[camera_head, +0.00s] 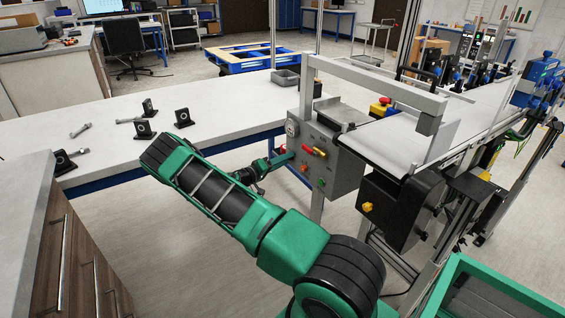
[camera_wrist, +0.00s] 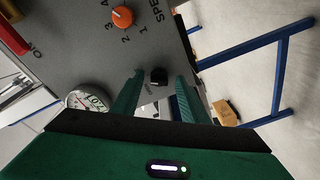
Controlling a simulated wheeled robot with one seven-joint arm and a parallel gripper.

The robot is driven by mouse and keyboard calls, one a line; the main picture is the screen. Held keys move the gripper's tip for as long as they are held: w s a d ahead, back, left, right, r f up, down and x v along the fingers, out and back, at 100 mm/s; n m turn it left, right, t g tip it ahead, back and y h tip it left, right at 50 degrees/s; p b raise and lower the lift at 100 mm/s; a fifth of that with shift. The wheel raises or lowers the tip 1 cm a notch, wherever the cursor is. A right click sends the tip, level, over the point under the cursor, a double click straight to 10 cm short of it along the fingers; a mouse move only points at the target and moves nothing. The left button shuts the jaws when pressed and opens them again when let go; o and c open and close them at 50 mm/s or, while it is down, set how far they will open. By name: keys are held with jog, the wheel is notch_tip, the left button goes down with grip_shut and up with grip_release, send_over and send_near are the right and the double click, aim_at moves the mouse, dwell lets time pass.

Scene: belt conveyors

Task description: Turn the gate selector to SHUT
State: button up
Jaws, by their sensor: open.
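The grey control box (camera_head: 345,175) stands under the near end of the belt conveyor. In the wrist view, its panel (camera_wrist: 75,50) fills the upper left. A small black knob (camera_wrist: 159,76), apparently the gate selector, sits between the tips of my gripper (camera_wrist: 159,84). The fingers are apart, one on each side of the knob; I cannot tell whether they touch it. Any lettering by the knob is too hidden or small to read, so its setting is unclear. In the head view, my gripper (camera_head: 283,159) is at the box's left side, partly hidden by my arm.
An orange speed dial (camera_wrist: 122,17), a round gauge (camera_wrist: 88,101) and a red handle (camera_wrist: 12,38) are close by on the panel. The white table (camera_head: 215,115) holds black brackets and bolts. The belt conveyor (camera_head: 400,140) runs away to the right.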

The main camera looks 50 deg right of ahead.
grip_shut()
jog(key=c, duration=1)
grip_release()
jog(key=shift+f+m, duration=0.1)
jog(key=shift+m, duration=0.9)
jog(key=o, duration=1)
jog(key=w+a, duration=0.1)
jog(key=a, duration=0.9)
jog(key=shift+w+a+f, duration=0.15)
jog(key=shift+w+a, duration=0.05)
jog(key=shift+a, duration=0.2)
